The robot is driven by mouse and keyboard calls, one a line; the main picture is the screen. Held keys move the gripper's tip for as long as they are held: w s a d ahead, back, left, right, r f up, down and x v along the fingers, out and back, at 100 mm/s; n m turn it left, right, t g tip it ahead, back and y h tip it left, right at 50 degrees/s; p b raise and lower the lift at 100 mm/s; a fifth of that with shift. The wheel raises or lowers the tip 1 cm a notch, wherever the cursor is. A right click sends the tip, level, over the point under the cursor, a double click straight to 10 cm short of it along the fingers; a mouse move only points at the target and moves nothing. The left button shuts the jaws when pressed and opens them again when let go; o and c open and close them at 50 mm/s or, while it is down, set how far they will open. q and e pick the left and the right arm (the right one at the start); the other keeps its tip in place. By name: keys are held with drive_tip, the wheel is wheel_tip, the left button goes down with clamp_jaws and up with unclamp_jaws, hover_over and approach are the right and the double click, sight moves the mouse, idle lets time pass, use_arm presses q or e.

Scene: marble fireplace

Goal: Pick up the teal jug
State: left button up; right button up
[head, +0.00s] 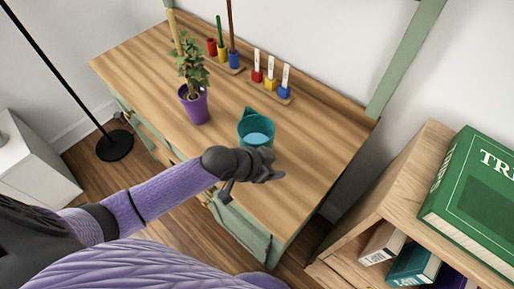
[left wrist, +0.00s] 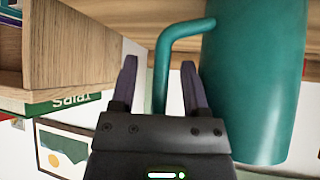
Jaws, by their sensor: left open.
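The teal jug (head: 256,126) stands upright on the wooden desk top (head: 310,150), near its front right part. Its inside looks light blue from above. My left gripper (head: 268,174) is just in front of the jug and hides its lower front. In the left wrist view the jug's body (left wrist: 255,90) fills the right side. Its handle (left wrist: 163,70) shows between the two open fingers of my left gripper (left wrist: 159,62). I cannot tell whether a finger touches the handle. My right gripper is not in view.
A potted plant (head: 194,100) in a purple pot stands left of the jug. A bookshelf (head: 400,205) with a green book (head: 480,195) is at the right. The desk right of the jug is clear.

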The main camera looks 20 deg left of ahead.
use_arm(q)
drive_tip(key=shift+r, duration=0.1)
clamp_jaws()
idle(1.3)
